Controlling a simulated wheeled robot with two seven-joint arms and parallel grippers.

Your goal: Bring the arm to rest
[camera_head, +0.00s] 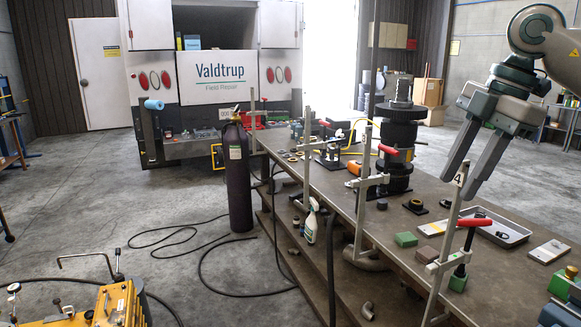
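My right gripper (469,176) hangs from my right arm (541,40) at the upper right of the head view. Its two long grey fingers point down and to the left, with a gap between them and nothing visible in it. It is above the right part of the workbench (345,204), apart from the bench top. A tall clamp post marked 4 (452,215) stands close by its fingertips in the picture. My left gripper does not show.
A dark stack of gears (398,135) stands on the bench, left of my gripper. Red-handled clamps (473,223) line the front edge. A metal tray (495,226) lies below the gripper. A dark gas cylinder (237,176) stands on the floor; open floor (90,200) lies left.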

